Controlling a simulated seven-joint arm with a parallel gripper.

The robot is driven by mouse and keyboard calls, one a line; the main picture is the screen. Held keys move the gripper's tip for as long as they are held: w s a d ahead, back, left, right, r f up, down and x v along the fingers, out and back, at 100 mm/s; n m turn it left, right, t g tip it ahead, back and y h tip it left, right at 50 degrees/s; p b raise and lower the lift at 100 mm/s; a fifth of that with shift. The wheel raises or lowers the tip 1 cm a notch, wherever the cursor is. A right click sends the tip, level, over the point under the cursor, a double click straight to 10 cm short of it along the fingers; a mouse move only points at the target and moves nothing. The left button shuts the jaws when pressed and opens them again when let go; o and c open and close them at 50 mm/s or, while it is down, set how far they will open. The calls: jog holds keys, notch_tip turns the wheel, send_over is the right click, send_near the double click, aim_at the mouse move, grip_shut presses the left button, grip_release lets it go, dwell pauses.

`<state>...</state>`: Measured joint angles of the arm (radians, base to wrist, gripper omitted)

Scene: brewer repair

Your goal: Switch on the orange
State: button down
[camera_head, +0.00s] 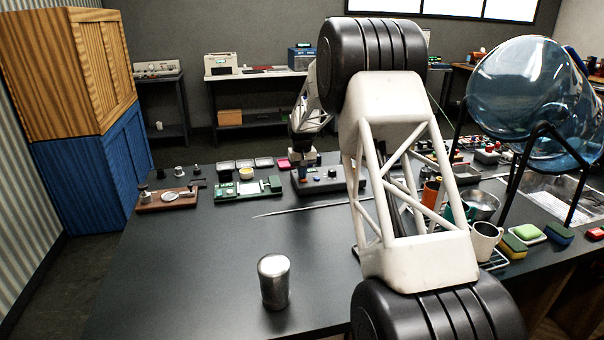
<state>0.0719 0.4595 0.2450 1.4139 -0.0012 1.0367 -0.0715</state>
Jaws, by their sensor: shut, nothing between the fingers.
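A grey control box (342,183) with small knobs stands on the dark bench, left of the middle of my white arm link. My gripper (303,160) points down over the left end of this box. Its fingers are small and partly merge with what lies under them, but they look closed with nothing held. A small orange-brown part (303,179) shows right below the fingertips at the box's left end. I cannot tell whether the fingers touch it, or whether it is a switch. The right part of the box is partly hidden by my arm.
A metal canister (274,281) stands alone at the front of the bench. A green circuit board (247,189) and a brown wooden board (168,199) lie left of the box. Mugs (484,241) and a large blue glass bottle (528,100) on a stand crowd the right. The front left is clear.

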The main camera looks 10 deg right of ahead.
notch_tip(320, 180, up, 14)
dwell(0.7)
jog(key=shift+r, duration=0.1)
jog(key=s+a+r+t, duration=0.1)
jog(key=s+r, duration=0.2)
jog(key=s, duration=0.8)
jog(key=s+a+r, duration=0.2)
jog(key=s+r, duration=0.2)
jog(key=s, duration=0.7)
jog(key=s+a+r+t, duration=0.1)
jog(key=s+r, duration=0.2)
jog(key=s, duration=0.8)
jog(key=s+f, duration=0.3)
jog(key=s, duration=0.8)
jog(key=s+a+f, duration=0.1)
jog(key=s+f, duration=0.2)
jog(key=s, duration=0.8)
jog(key=s+a+f, duration=0.1)
jog(key=s+f, duration=0.2)
jog(key=s, duration=0.8)
jog(key=shift+s+a+f+t, duration=0.2)
jog(key=shift+a+f+t, duration=0.05)
jog(key=shift+t, duration=0.15)
jog(key=shift+w+r, duration=0.1)
jog(key=shift+w, duration=0.05)
